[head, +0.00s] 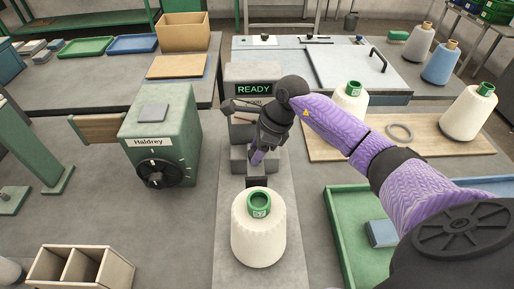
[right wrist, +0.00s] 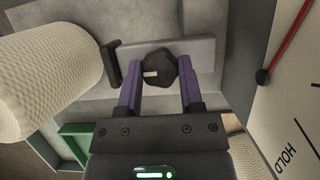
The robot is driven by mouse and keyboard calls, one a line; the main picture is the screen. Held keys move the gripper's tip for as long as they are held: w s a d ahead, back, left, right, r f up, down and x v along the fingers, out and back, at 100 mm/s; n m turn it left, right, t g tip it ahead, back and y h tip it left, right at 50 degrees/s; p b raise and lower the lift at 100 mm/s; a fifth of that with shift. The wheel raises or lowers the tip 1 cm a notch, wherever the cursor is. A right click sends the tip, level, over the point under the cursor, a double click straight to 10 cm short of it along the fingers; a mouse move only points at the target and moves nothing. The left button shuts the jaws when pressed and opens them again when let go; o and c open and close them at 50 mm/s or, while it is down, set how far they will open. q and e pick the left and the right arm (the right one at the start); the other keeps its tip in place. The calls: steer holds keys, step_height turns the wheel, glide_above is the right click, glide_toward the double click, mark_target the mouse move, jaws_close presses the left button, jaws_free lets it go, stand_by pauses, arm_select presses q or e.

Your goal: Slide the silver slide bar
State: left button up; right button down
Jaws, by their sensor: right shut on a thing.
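The silver slide bar (right wrist: 203,53) runs across the upper middle of the right wrist view, with a black knob (right wrist: 160,68) on it and a black end plate (right wrist: 112,63) at its left end. My right gripper (right wrist: 162,80) has its purple fingers on both sides of the knob and is shut on it. In the head view my right gripper (head: 259,155) points down in front of the READY display (head: 254,89) and hides much of the bar. The white yarn cone (head: 258,240) stands close in front of the end plate. My left gripper is not in view.
The green Haldrey box (head: 160,125) with a black dial stands to the left. A board (head: 440,138) with cones and a ring lies to the right, with a green tray (head: 346,215) nearer. A wooden divided box (head: 82,268) stands at front left.

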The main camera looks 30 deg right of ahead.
steer(key=shift+w+d+b, duration=0.2)
steer(key=shift+w+b, duration=0.1)
steer(key=shift+b, duration=0.1)
steer(key=shift+w+d, duration=0.25)
steer(key=shift+w, duration=0.15)
steer(key=shift+r, duration=0.15)
steer(key=c, duration=0.7)
jaws_free()
steer(key=o, duration=0.5)
steer(key=shift+w, duration=0.1)
steer(key=shift+c, duration=0.2)
